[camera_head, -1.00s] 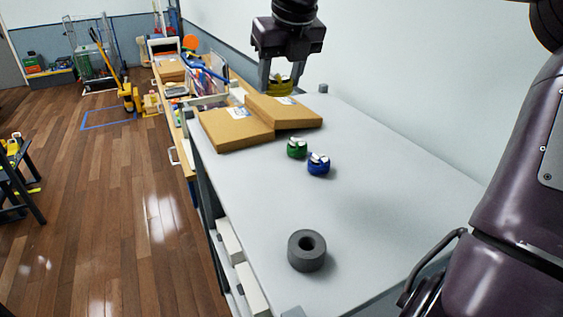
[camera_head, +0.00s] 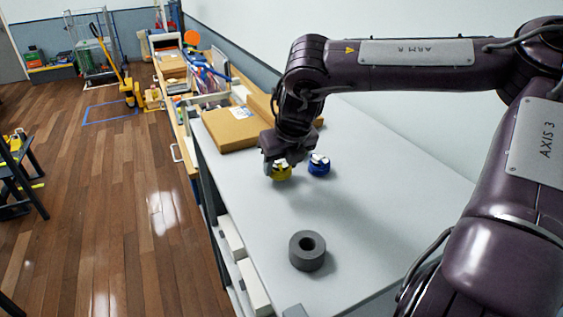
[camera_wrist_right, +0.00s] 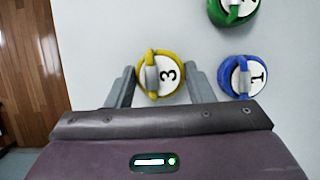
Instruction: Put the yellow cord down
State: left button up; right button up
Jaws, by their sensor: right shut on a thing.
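The yellow cord (camera_head: 281,173) is a small yellow coil with a white top marked 3. It is between the fingers of my right gripper (camera_head: 279,166), which points down over the grey table and is shut on it. In the right wrist view the yellow cord (camera_wrist_right: 160,73) sits between the two grey fingertips (camera_wrist_right: 162,83). It is at or very near the table top; I cannot tell whether it touches. My left gripper is not in view.
A blue cord (camera_head: 319,165), marked 1, lies just right of the yellow one. A green cord (camera_wrist_right: 232,10) shows in the wrist view; my arm hides it in the head view. Cardboard boxes (camera_head: 232,128) lie behind. A dark grey ring (camera_head: 307,251) stands nearer, with clear table around it.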

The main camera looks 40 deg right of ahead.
jog(key=shift+d+f, duration=0.1)
jog(key=shift+f, duration=0.45)
jog(key=o, duration=1)
jog(key=shift+f, duration=0.1)
